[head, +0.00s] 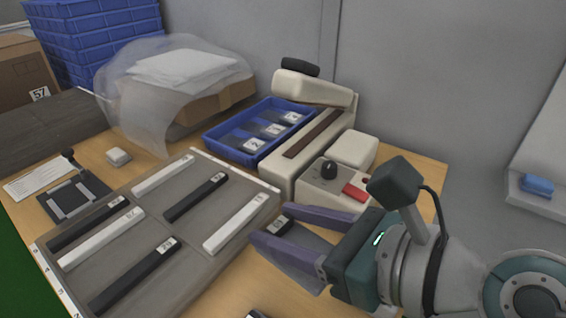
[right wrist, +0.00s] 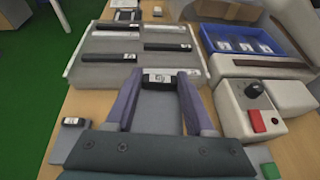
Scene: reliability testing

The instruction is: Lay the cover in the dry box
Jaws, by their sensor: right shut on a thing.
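My right gripper (head: 290,232) is shut on a flat grey piece with a black, white-labelled end (head: 281,224), which seems to be the cover. In the right wrist view the labelled end (right wrist: 157,78) shows between the fingertips, over the front edge of the grey slotted tray. A blue open box (head: 206,135), perhaps the dry box, stands behind it beside the cream machine. Several similar grey pieces with white labels (head: 254,145) lie in the box. My left gripper is not in view.
The grey tray (head: 140,212) holds several black and white bars. The cream machine (head: 283,167) and a control unit with a knob (head: 328,170) stand close to my right gripper. A clear bag (head: 135,90) covers part of a carton. Another labelled piece (right wrist: 73,122) lies at the front.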

